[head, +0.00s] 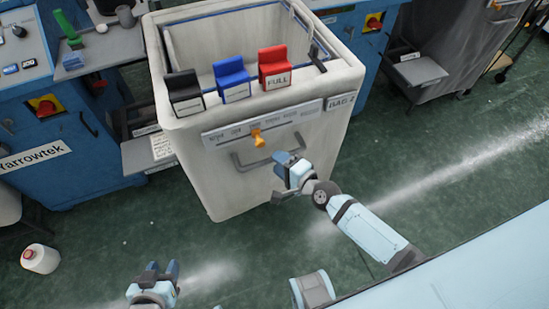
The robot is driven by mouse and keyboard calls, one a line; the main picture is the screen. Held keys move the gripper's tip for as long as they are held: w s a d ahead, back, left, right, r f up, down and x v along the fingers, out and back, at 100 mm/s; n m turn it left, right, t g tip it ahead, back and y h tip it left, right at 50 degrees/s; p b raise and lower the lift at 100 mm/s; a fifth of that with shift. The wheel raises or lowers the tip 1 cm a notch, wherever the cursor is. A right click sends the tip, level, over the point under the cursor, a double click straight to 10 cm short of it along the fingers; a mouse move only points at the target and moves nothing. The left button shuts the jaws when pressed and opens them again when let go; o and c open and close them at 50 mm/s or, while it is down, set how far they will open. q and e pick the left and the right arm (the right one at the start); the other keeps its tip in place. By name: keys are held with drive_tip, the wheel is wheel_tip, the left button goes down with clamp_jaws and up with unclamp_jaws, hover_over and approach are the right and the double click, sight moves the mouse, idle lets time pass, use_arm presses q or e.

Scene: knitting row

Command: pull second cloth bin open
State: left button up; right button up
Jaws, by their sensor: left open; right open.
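The cloth bin (210,145) is a large off-white fabric box in the middle, with a small plate at its front right that seems to read "BAG 2". A grey bar handle (248,166) runs across its front, below an orange knob (257,138) on a label strip. My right gripper (279,177) is open beside the right end of the handle, close to the bin's front; I cannot tell if it touches. My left gripper (163,268) is open and empty over the floor at the lower left, away from the bin.
Black, blue (233,79) and red (275,67) tags sit on the bin's front rim, the red one marked "FULL". A blue machine (70,150) stands left, another grey bin (455,45) at upper right. Green floor before the bin is clear.

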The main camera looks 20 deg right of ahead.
use_arm(q)
drive_tip(key=shift+f, duration=0.1)
use_arm(e)
drive_tip(key=v, duration=1.1)
drive_tip(key=shift+r, duration=0.15)
drive_tip(key=s+a+f+n+g+h, duration=0.35)
drive_tip(key=s+n, duration=0.35)
drive_tip(key=n, duration=0.9)
use_arm(q)
wheel_tip(320, 180, up, 13)
drive_tip(key=a+p, duration=0.1)
drive_tip(key=p, duration=1.4)
drive_tip(key=shift+s+a+m+t, duration=0.25)
drive_tip(key=shift+s+m+t, duration=0.05)
drive_tip(key=shift+s, duration=0.05)
use_arm(e)
wheel_tip(320, 180, up, 12)
drive_tip(key=s, duration=0.1)
drive_tip(key=shift+d+n, duration=0.4)
